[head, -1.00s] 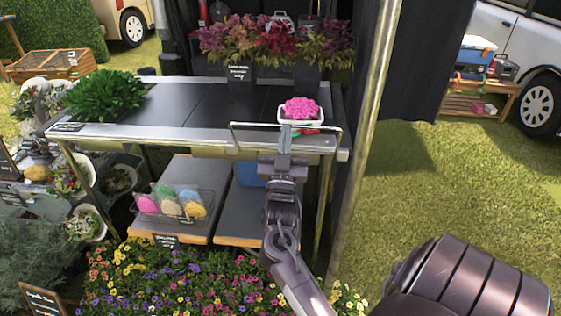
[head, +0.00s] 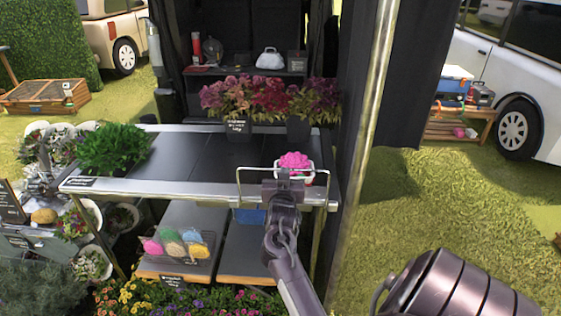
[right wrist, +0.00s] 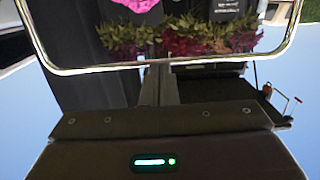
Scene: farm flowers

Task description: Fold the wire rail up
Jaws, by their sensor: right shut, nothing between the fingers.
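The wire rail (head: 255,170) is a thin metal loop at the right part of the table's front edge. Its long bar is level, and its sides run down past the edge. In the right wrist view the rail (right wrist: 100,69) spans the top of the picture. My right gripper (head: 284,178) is in front of the rail's middle, shut and empty. In the right wrist view the narrow gripper fingers (right wrist: 158,85) reach up to the long bar; I cannot tell whether they touch it. My left gripper is not in view.
A pot of pink flowers (head: 294,160) stands on the table (head: 185,182) just behind the rail. Potted dark red plants (head: 265,98) stand farther back. A metal pole (head: 362,150) rises right of the table. Flowers (head: 200,298) grow below; open grass (head: 440,220) lies right.

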